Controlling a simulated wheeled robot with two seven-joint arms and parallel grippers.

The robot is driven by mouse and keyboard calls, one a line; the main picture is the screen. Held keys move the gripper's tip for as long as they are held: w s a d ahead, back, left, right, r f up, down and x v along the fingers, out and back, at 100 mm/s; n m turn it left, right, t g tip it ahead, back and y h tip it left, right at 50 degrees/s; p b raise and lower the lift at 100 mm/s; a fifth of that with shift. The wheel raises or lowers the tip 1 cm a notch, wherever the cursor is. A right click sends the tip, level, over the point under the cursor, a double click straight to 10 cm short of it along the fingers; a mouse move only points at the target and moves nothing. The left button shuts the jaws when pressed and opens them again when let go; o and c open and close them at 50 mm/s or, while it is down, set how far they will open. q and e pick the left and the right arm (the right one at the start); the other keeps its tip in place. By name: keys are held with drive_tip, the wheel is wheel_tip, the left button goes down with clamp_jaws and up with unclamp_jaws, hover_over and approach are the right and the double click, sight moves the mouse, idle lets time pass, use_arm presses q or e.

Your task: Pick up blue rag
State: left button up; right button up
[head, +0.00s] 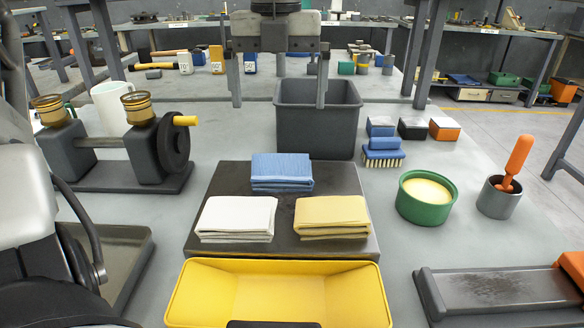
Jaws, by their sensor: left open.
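The folded blue rag (282,170) lies at the back middle of a dark flat board (345,178) on the grey table. A folded white rag (237,217) lies in front of it to the left, and a folded yellow rag (332,215) in front to the right. My left gripper (279,105) is open and empty, its two fingers pointing down and spread wide. In the picture it shows above the blue rag, apart from it, and overlaps the grey bin. All three rags are uncovered. My right gripper is not in view.
The grey bin (345,135) stands behind the board. A yellow tray (375,300) is in front. A blue brush (382,153), blocks and a green bowl (412,212) stand right; a dark metal fixture (85,175) with a wheel stands left.

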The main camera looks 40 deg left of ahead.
sight(281, 169)
use_arm(q)
wheel_tip(281, 169, down, 13)
drive_tip(key=shift+d+r+b, duration=0.1)
drive_tip(key=shift+b, duration=0.2)
drive_tip(key=shift+c, duration=0.3)
drive_tip(key=c, duration=0.7)
